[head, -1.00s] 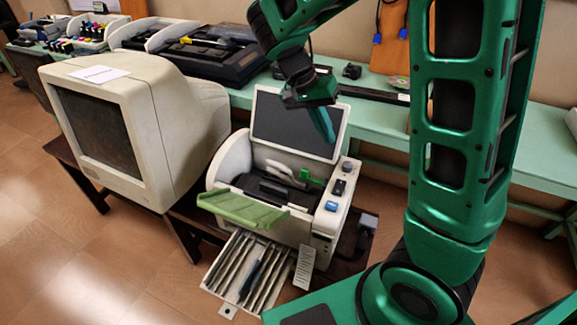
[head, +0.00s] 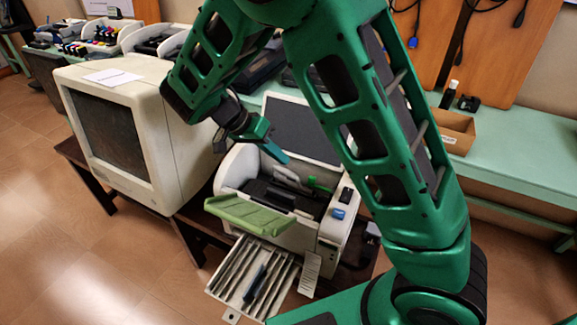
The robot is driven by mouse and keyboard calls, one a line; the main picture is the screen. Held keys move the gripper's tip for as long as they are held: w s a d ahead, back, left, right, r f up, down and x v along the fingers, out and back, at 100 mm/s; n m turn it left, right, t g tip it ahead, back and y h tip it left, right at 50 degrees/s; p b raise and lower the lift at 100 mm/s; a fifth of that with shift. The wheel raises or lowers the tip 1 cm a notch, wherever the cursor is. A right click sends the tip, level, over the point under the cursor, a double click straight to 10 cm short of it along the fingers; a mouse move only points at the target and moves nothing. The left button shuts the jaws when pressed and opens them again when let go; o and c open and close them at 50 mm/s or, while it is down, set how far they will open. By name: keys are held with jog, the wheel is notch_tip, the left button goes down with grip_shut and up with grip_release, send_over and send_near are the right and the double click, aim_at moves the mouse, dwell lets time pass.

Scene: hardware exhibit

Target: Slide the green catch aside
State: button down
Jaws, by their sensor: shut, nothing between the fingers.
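The green catch (head: 317,186) is a small bright green piece inside the open white printer (head: 331,229), toward the right of its inner bay. My gripper (head: 283,157) is shut and empty. In the picture its teal fingers lie above the bay, a little up and left of the catch, and they look apart from it. The printer's lid (head: 303,131) stands raised behind the bay. A light green flap (head: 248,216) is folded out at the printer's front.
A large beige monitor (head: 188,111) stands left of the printer. A tray with slats (head: 237,285) sticks out below the flap. A green bench (head: 520,150) runs behind, with a cardboard box (head: 456,128) on it. My arm covers much of the right side.

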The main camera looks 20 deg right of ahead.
jog(key=x, duration=0.9)
jog(key=shift+d+f, duration=0.15)
jog(key=shift+f, duration=0.05)
